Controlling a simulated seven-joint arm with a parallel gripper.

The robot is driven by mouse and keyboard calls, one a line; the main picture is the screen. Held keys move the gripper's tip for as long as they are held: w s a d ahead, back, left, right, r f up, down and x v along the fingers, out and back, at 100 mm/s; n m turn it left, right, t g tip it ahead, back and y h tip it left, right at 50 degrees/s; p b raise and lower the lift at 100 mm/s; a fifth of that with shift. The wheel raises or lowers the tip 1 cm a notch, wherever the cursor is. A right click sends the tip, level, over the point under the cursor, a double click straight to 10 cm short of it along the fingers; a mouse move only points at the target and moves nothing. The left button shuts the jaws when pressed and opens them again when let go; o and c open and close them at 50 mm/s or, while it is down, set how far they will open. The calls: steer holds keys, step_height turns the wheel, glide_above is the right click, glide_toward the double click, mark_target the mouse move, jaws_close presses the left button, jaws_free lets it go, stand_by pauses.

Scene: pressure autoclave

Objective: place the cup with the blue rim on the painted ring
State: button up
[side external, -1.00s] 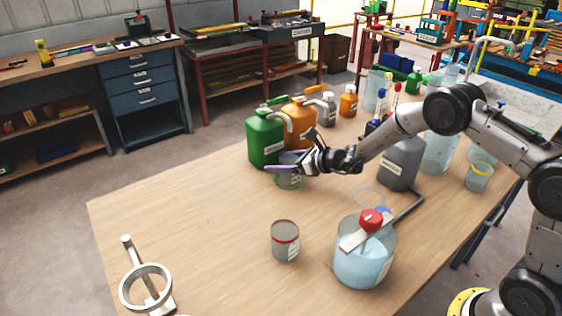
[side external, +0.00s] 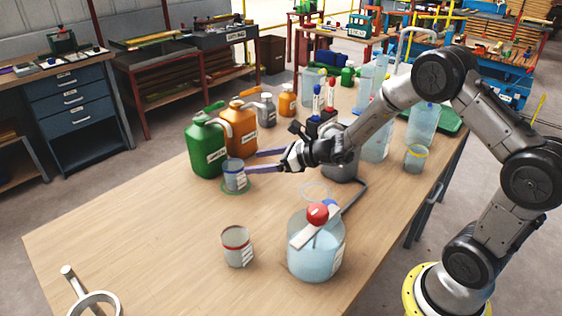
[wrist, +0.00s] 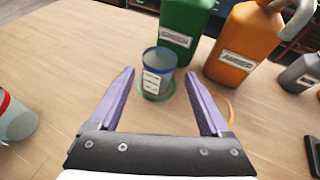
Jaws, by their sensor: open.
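The grey cup with the blue rim (side external: 235,176) stands upright on the table, inside a green painted ring (side external: 249,187) near the green jug. The cup (wrist: 158,75) and the green ring (wrist: 141,91) also show in the wrist view, with the cup ahead of the fingers. My gripper (side external: 252,161) is open, its purple fingers spread just right of the cup in the side view. Nothing is held between the fingers. A pale ring (side external: 315,183) lies on the table behind the clear vessel. An orange ring (wrist: 233,106) shows in the wrist view beside the right finger.
The green jug (side external: 205,150) and orange jug (side external: 240,130) stand close behind the cup. A red-rimmed cup (side external: 237,248) and a clear vessel with a red knob (side external: 316,255) stand nearer the front. The table's left part is clear.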

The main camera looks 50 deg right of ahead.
steer(key=s+a+r+n+g+y, duration=0.25)
steer(key=s+a+r+n, duration=0.35)
steer(key=s+n, duration=0.3)
steer(key=s+a+r+n+g+y, duration=0.1)
steer(key=s+a+r+n+g, duration=0.35)
steer(key=s+r+n, duration=0.35)
steer(key=s+d+n+h, duration=0.4)
steer(key=s+n, duration=0.3)
steer(key=s, duration=0.2)
steer(key=s+d+f+n+h, duration=0.1)
steer(key=s+d+n+h, duration=0.3)
steer(key=s, duration=0.5)
steer(key=d+n, duration=0.2)
steer(key=n, duration=0.1)
steer(key=shift+d+f, duration=0.25)
